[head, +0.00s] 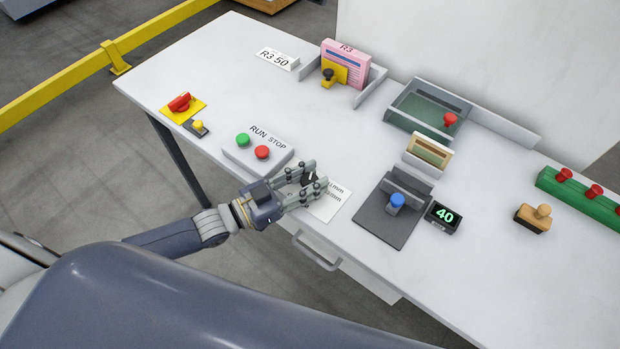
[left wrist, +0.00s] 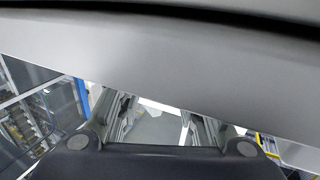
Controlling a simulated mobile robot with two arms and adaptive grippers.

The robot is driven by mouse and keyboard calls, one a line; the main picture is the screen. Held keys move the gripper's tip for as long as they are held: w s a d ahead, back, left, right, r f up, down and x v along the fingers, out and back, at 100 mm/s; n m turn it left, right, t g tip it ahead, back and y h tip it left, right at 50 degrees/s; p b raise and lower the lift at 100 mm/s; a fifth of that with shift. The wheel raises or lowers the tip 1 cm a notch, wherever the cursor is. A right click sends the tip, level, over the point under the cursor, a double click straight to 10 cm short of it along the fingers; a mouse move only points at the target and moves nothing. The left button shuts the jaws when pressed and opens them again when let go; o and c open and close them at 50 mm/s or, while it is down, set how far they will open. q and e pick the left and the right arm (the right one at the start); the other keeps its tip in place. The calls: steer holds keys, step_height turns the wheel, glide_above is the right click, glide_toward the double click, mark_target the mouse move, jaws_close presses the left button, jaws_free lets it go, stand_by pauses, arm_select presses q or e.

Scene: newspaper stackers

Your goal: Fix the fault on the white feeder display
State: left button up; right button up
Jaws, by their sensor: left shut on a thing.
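A small black display (head: 442,216) shows 40 in green, beside a dark grey plate (head: 393,223) with a blue knob. I cannot tell which is the feeder display, and no fault text is readable. My left gripper (head: 311,182) is shut on a small dark thing (head: 309,177), mostly hidden between its fingers, above a white printed card (head: 331,202). The fingers also show in the left wrist view (left wrist: 158,122); what they hold is unclear there. My right gripper is not visible.
A RUN STOP box (head: 258,149) with green and red buttons is left of my gripper. A red switch (head: 180,103), pink stack (head: 345,66), green tray (head: 425,105), wooden stamp (head: 533,218) and green red-knobbed bar (head: 580,190) surround it. A drawer handle (head: 316,252) juts from the front.

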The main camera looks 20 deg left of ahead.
arm_select(q)
steer(key=o, duration=1)
steer(key=shift+s+a, duration=0.1)
steer(key=v, duration=1.2)
